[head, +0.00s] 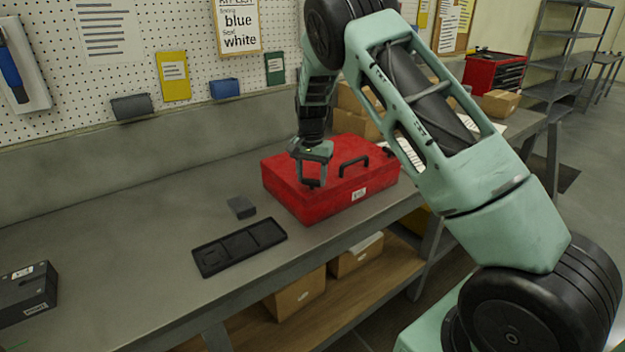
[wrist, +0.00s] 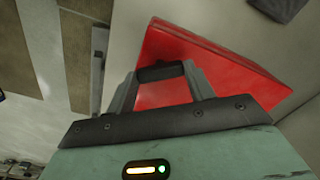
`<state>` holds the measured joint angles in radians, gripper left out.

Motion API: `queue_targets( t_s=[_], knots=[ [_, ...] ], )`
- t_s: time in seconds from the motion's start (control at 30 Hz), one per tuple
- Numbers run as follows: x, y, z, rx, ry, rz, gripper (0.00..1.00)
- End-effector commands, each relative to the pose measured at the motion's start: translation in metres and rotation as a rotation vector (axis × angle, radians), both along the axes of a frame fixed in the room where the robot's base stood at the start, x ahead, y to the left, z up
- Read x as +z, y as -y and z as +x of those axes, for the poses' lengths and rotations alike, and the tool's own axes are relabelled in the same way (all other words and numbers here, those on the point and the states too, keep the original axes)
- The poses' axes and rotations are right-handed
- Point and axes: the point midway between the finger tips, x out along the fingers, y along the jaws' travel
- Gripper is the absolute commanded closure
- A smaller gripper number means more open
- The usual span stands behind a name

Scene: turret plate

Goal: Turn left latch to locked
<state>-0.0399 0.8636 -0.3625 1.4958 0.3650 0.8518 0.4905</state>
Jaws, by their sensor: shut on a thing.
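A red case (head: 320,205) lies closed on the workbench, with a black handle (head: 353,162) on top and a small white label on its front side. My gripper (head: 311,183) points down at the left part of the case's top, left of the handle. It is shut on a small dark piece, the left latch (wrist: 160,72), which spans between the fingertips in the wrist view. The fingers hide much of the latch, so its exact angle cannot be told. The red case also fills the area behind the fingers in the wrist view (wrist: 230,75).
A black compartment tray (head: 215,262) and a small grey block (head: 241,207) lie left of the case on the workbench (head: 130,240). A black box (head: 25,290) stands at far left. Cardboard boxes stand behind the case. The bench between black box and tray is clear.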

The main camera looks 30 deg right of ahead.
Motion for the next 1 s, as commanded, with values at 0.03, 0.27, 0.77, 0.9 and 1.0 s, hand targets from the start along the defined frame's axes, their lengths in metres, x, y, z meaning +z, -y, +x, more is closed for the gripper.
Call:
queue_targets(
  t_s=[0.03,0.27,0.77,0.9,1.0],
  knots=[
    [-0.0040,0.0010,-0.0027,0.043,-0.008,0.003,0.70],
    [-0.0037,0.0012,-0.0030,0.261,-0.009,0.003,0.70],
    [-0.0033,0.0010,-0.0032,0.718,-0.010,0.003,0.70],
    [-0.0032,0.0010,-0.0034,0.815,-0.012,0.005,0.70],
    [-0.0030,0.0010,-0.0036,0.873,-0.012,0.004,0.70]
  ],
)
